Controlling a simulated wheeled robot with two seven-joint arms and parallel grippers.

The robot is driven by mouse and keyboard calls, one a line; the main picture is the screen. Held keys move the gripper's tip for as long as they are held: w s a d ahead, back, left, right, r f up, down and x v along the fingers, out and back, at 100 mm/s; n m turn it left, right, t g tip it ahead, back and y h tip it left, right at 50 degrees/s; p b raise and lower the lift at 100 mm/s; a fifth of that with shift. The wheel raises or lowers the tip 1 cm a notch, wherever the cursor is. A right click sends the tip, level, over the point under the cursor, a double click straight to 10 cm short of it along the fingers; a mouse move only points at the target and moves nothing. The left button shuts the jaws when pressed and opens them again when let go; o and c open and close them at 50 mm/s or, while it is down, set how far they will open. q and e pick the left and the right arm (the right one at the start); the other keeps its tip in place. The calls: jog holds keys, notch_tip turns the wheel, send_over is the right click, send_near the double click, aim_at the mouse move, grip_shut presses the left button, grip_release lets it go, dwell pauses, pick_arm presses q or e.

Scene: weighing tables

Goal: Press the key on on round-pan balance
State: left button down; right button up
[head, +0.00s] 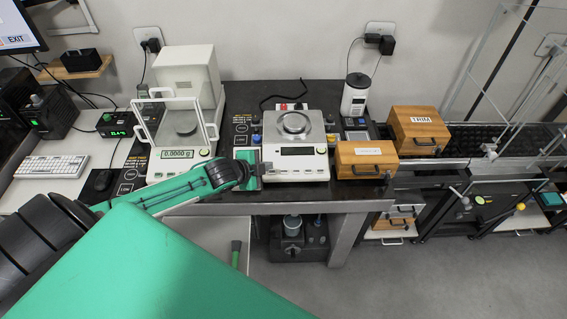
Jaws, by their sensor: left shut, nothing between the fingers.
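The round-pan balance (312,168) stands on the dark table in the middle of the head view. It is a white box with a round metal pan (294,123) on top and a display (297,151) on its front that looks dark. Small keys sit on the front panel, too small to read. My left gripper (264,169) is shut and empty at the balance's front left corner, close to the left end of its front panel. I cannot tell whether it touches the balance. My right gripper is not in view.
An analytical balance (182,166) with a glass shield reads 0.0000 g to the left. A wooden box with a handle (366,158) stands close on the right, another wooden box (419,128) behind it. A white bottle (355,96) stands at the back. The dark table's front edge (320,197) is near.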

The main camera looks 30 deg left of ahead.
pick_arm(q)
jog(key=shift+w+a+r+m, duration=0.2)
jog(key=shift+w+r+m, duration=0.2)
jog(key=shift+w+r, duration=0.5)
jog(key=b, duration=0.7)
send_over(272, 172)
jog(key=s, duration=0.2)
notch_tip(272, 172, down, 7)
jog(key=shift+w+f+b, duration=0.1)
jog(key=shift+f+b, duration=0.2)
jog(key=shift+f, duration=0.4)
jog(key=shift+f, duration=0.2)
dwell(0.4)
